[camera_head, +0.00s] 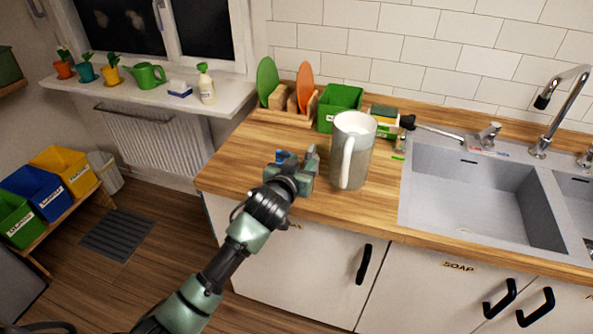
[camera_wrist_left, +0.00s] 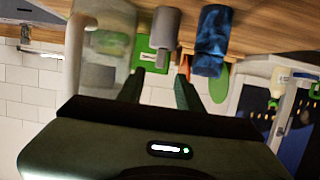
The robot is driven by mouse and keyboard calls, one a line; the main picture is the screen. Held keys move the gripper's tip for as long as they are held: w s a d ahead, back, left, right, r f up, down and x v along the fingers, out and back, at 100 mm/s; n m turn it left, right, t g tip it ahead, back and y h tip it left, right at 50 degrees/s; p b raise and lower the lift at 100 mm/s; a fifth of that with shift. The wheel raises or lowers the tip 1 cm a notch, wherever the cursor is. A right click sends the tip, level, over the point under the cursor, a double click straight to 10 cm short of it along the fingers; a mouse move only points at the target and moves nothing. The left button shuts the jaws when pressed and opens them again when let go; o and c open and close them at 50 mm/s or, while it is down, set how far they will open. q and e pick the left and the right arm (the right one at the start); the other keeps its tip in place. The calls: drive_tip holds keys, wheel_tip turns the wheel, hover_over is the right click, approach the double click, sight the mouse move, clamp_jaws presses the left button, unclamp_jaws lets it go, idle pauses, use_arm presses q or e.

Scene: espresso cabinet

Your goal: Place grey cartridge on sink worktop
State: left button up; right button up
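The grey cartridge (camera_wrist_left: 166,30) shows in the left wrist view, which is upside down, and appears to stand on the wooden worktop (camera_head: 233,155) left of the sink. A blue cartridge (camera_wrist_left: 211,42) stands beside it; its blue also shows in the head view (camera_head: 282,156). My left gripper (camera_wrist_left: 159,78) has its two fingers apart, with the grey cartridge in front of the gap; contact is not clear. In the head view my left gripper (camera_head: 299,168) is low over the worktop, and largely hides the grey cartridge. My right gripper is not seen.
A large grey jug (camera_head: 353,150) stands just right of my left gripper. The sink (camera_head: 478,190) is farther right. A green bin (camera_head: 341,106) and a rack with an orange board (camera_head: 304,85) stand behind. Bare worktop lies left of the gripper.

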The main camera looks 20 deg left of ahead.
use_arm(q)
drive_tip(key=v, duration=0.5)
drive_tip(key=s+a+f+m+g, duration=0.15)
drive_tip(key=s+f, duration=0.55)
drive_tip(key=f, duration=0.7)
drive_tip(key=s+f+g, duration=0.3)
drive_tip(key=s+f, duration=0.4)
drive_tip(key=f, duration=0.8)
drive_tip(key=s+f+g, duration=0.3)
drive_tip(key=s+f, duration=0.4)
drive_tip(key=f, duration=0.7)
drive_tip(key=s+a+f+g, duration=0.1)
drive_tip(key=s+f, duration=0.4)
drive_tip(key=s, duration=0.6)
drive_tip(key=s+a+f+g, duration=0.2)
drive_tip(key=s+f, duration=0.4)
drive_tip(key=s, duration=0.5)
drive_tip(key=s+a+f+g, duration=0.1)
drive_tip(key=s+f+g, duration=0.2)
drive_tip(key=s, duration=0.8)
wheel_tip(320, 180, down, 3)
drive_tip(key=shift+s+a+r+y, duration=0.15)
drive_tip(key=shift+a+r+y, duration=0.05)
drive_tip(key=shift+a+y, duration=0.15)
drive_tip(key=shift+m, duration=0.25)
